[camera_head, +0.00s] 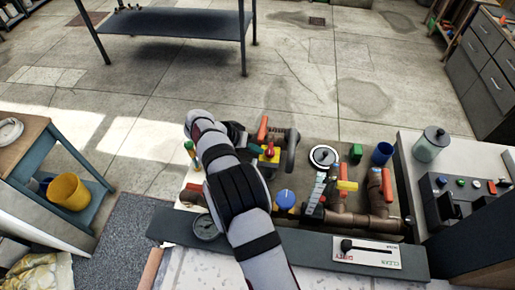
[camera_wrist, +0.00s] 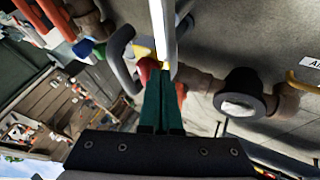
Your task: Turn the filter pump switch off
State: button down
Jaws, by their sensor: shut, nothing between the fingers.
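My gripper (camera_head: 256,149) is at the far left part of the pipework, its green fingers shut and empty. In the wrist view the closed fingertips (camera_wrist: 166,78) point at a red knob (camera_wrist: 148,68), overlapping it in the picture; I cannot tell whether they touch. In the head view the red knob (camera_head: 270,151) sits on a yellow base just right of the fingertips. No readable label marks the filter pump switch, so I cannot tell whether this knob is it. My arm hides part of the area on the left.
Pipes with an orange-handled valve (camera_head: 347,185) and a blue knob (camera_head: 285,199) stand close by. A dark control box (camera_head: 460,203) with colored buttons is at right, below a jar (camera_head: 431,144). A dirty/clean slider plate (camera_head: 366,252) lies in front. Open floor lies beyond.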

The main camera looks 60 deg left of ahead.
aim_at(268, 156)
jog(key=shift+w+d, duration=0.2)
jog(key=shift+d, duration=0.05)
jog(key=shift+d+n+y, duration=0.4)
jog(key=shift+n+y, duration=0.3)
jog(key=shift+n, duration=0.3)
jog(key=shift+d+n+y, duration=0.45)
jog(key=shift+n+y, duration=0.25)
jog(key=shift+n, duration=0.5)
jog(key=n+y, duration=0.1)
jog(key=d+n+g+y, duration=0.1)
jog(key=n, duration=0.2)
jog(key=shift+w+d+n+g+y, duration=0.35)
jog(key=shift+w+n+g+y, duration=0.05)
jog(key=shift+w+d, duration=0.5)
jog(key=shift+w, duration=0.15)
jog(key=shift+w+d, duration=0.1)
jog(key=shift+w, duration=0.2)
jog(key=shift+w+d, duration=0.15)
jog(key=shift+w, duration=0.3)
jog(key=shift+s, duration=0.1)
